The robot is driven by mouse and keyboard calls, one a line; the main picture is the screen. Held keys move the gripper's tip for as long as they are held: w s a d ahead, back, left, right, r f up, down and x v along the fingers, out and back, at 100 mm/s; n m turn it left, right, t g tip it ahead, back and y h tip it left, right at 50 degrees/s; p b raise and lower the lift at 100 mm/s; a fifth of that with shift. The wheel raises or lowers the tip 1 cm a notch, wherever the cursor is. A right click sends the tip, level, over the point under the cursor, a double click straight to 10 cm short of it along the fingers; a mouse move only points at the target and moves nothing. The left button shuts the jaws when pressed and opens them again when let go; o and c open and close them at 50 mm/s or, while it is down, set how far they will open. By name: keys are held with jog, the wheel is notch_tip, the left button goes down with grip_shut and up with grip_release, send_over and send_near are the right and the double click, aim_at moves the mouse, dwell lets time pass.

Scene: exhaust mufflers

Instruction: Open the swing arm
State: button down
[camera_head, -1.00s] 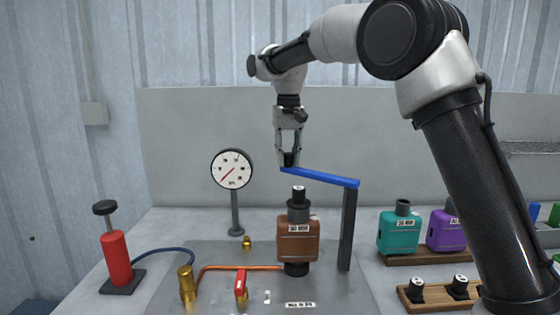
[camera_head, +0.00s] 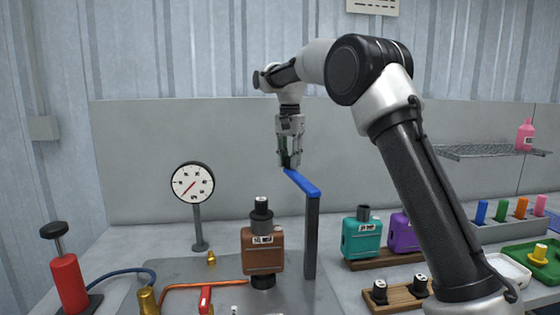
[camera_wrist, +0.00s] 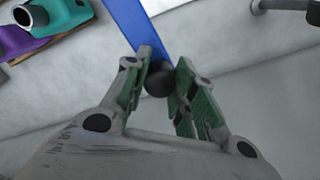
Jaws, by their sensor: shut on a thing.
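The swing arm is a blue bar (camera_head: 302,182) on top of a dark upright post (camera_head: 311,240). It points back and to the left from the post, clear of the brown muffler (camera_head: 263,249), which stands upright on the grey plate with a black cap on top. My gripper (camera_head: 289,163) points down at the bar's free end. In the wrist view, my gripper (camera_wrist: 161,85) is shut on the dark round knob (camera_wrist: 159,80) at the end of the blue bar (camera_wrist: 135,25).
A pressure gauge (camera_head: 193,183) stands left of the muffler, and a red hand pump (camera_head: 67,280) stands at far left. A teal muffler (camera_head: 362,235) and a purple muffler (camera_head: 402,230) stand right of the post. A wire shelf (camera_head: 490,151) is on the back wall.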

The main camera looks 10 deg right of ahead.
jog(key=shift+d+m, duration=0.4)
jog(key=shift+d, duration=0.2)
jog(key=c, duration=1.1)
grip_release()
jog(key=shift+c, duration=0.2)
jog(key=shift+r, duration=0.15)
notch_tip(320, 180, up, 12)
